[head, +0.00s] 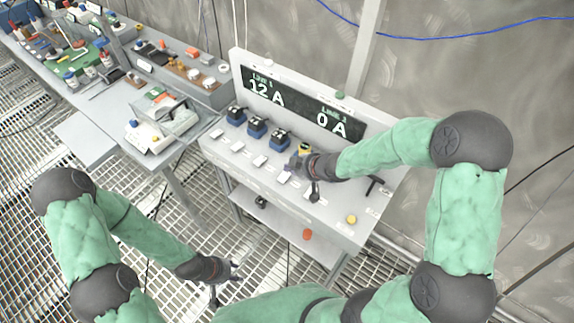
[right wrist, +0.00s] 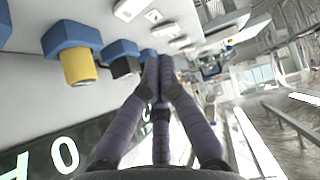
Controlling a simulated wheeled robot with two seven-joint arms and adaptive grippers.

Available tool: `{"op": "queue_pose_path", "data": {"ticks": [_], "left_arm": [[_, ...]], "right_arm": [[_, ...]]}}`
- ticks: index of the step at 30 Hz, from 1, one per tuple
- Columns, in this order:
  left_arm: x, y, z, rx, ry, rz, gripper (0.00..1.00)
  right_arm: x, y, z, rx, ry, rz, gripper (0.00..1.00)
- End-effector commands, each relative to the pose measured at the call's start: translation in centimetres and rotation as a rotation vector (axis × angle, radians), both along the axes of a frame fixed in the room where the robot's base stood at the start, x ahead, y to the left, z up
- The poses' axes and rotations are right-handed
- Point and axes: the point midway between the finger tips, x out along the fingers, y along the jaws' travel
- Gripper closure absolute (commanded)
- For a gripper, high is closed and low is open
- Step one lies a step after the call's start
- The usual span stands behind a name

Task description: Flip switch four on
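The grey switch console (head: 222,150) carries a row of switches on blue bases. Three have black tops: the first (head: 236,114), second (head: 256,127) and third (head: 279,140). The fourth switch (head: 304,149) has a yellow top and is partly hidden by my right gripper (head: 293,164). In the right wrist view the yellow switch (right wrist: 78,67) is left of my right gripper (right wrist: 157,62), apart from it. That gripper's fingers are together with nothing visible between them. My left gripper (head: 228,283) is low in front of the console, fingers spread and empty.
A black display (head: 300,102) behind the switches reads 12 A at left and 0 A at right. White labels (head: 260,161) line the console front. A yellow button (head: 351,219) is at its right. A cluttered workbench (head: 100,120) stands at left.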

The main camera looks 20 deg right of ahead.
Motion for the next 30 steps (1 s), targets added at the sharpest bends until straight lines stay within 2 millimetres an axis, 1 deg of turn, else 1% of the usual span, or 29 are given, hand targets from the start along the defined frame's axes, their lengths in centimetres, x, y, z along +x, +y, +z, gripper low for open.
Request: {"op": "queue_pose_path", "data": {"ticks": [1,3,9,15,30], "left_arm": [[0.0,0.0,0.8,0.000,-0.001,0.000,0.60],[0.1,0.0,1.3,0.000,-0.001,0.000,0.60],[0.0,0.0,2.4,0.000,-0.001,0.000,0.60],[0.0,0.0,2.7,0.000,-0.001,0.000,0.60],[0.0,0.0,2.6,0.000,0.000,0.000,0.60]], "right_arm": [[-0.7,-0.4,1.2,0.000,-0.002,-0.001,1.00],[-1.5,-0.8,2.0,0.001,0.000,-0.002,1.00],[-3.3,-1.7,3.7,0.000,0.000,-0.001,1.00],[-3.9,-2.0,4.2,0.001,-0.001,0.000,1.00],[-3.9,-2.0,4.1,0.001,-0.001,0.000,1.00]]}}
